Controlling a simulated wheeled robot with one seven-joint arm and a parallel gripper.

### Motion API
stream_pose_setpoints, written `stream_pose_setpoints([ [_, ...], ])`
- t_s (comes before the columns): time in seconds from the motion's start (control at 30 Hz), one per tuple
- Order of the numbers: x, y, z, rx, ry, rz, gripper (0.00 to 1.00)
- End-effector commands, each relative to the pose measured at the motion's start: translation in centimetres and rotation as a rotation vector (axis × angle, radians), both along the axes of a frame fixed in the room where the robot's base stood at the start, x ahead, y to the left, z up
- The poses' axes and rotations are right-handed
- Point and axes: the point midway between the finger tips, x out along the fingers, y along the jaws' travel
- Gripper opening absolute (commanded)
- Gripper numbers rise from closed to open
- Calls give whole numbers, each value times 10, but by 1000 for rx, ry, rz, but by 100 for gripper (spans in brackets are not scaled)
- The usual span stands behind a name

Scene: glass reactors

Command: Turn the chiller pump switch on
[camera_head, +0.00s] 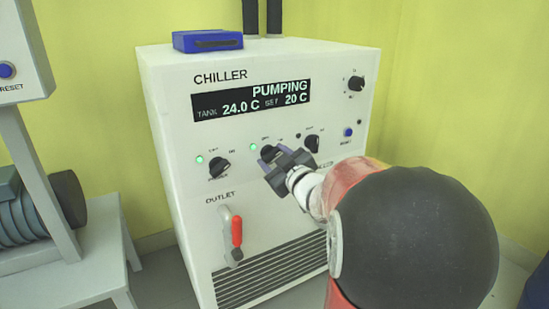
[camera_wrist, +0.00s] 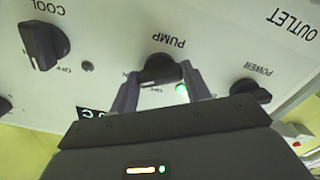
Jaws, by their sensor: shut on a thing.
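The white chiller (camera_head: 290,210) stands ahead, its display (camera_head: 252,99) reading PUMPING, tank 24.0 C, set 20 C. The black pump switch (camera_wrist: 160,69) is the middle knob of the lower row, also in the head view (camera_head: 268,153). A green light (camera_wrist: 182,89) beside it is lit. My gripper (camera_wrist: 163,86) is shut on the pump switch, one finger on each side; in the head view the gripper (camera_head: 276,160) partly hides the knob. The knob's exact pointing is hard to read.
The power knob (camera_head: 218,167) sits left of the pump switch with a lit green light; the cool knob (camera_head: 312,144) sits right with a dark light. Below is the outlet with a red-handled valve (camera_head: 236,232). A blue box (camera_head: 207,41) lies on top.

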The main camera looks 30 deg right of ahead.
Motion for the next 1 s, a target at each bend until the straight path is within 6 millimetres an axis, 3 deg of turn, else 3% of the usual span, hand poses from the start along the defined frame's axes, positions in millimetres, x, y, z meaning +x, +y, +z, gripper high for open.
stream_pose_setpoints([
  [0.03,0,0,-1,3,1,0,50],
  [0.2,0,0,-1,1,1,0,69],
  [0.53,-5,0,0,-1,0,-1,69],
  [1.0,-73,-3,0,0,1,-3,69],
])
